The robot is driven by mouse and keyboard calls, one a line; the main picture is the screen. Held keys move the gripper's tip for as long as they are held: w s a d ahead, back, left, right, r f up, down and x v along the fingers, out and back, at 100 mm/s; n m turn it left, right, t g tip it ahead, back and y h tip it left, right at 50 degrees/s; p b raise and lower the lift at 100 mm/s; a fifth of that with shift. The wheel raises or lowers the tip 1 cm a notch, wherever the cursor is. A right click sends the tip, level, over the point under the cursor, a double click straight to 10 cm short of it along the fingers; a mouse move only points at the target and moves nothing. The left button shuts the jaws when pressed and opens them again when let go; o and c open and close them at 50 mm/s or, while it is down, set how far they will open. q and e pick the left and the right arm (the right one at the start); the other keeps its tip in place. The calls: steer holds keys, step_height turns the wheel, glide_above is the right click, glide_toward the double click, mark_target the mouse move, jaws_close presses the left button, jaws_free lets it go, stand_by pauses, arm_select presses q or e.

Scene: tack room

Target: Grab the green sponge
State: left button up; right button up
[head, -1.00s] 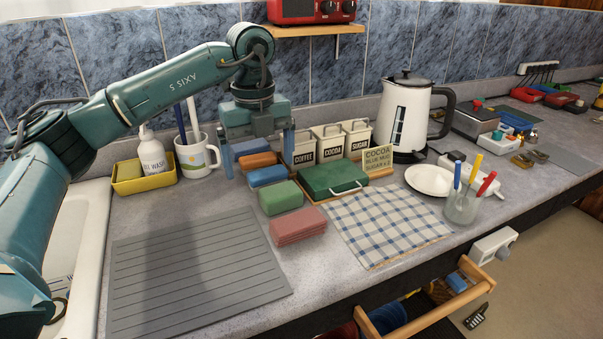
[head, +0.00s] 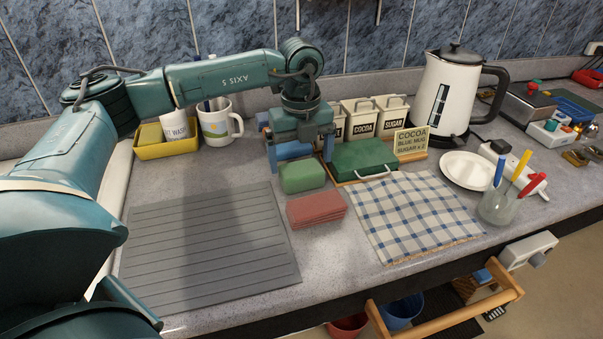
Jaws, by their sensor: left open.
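The green sponge (head: 302,178) lies on the counter, between a blue sponge (head: 293,151) behind it and a red stack (head: 316,209) in front. My left gripper (head: 300,163) is open and points down, its two fingers spread to either side of the blue sponge and the back of the green one. Its fingertips are close to the row of sponges; I cannot tell whether they touch anything. The gripper body hides the orange sponge and part of the blue one. My right gripper is out of view.
A dark green case (head: 365,160) sits close on the right, with canisters (head: 362,118) behind. A white mug (head: 218,122) and yellow caddy (head: 165,148) stand back left. The ridged grey mat (head: 205,250) and checked cloth (head: 412,214) are bare. A kettle (head: 446,95) stands right.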

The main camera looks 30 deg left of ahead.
mark_target(302, 168)
arm_select(q)
steer(key=f, duration=0.4)
steer(key=shift+w+a+f+p, duration=0.15)
steer(key=shift+w+p, duration=0.1)
steer(key=shift+p, duration=0.15)
steer(key=shift+c, duration=0.3)
steer(key=c, duration=0.5)
steer(key=shift+o, duration=0.2)
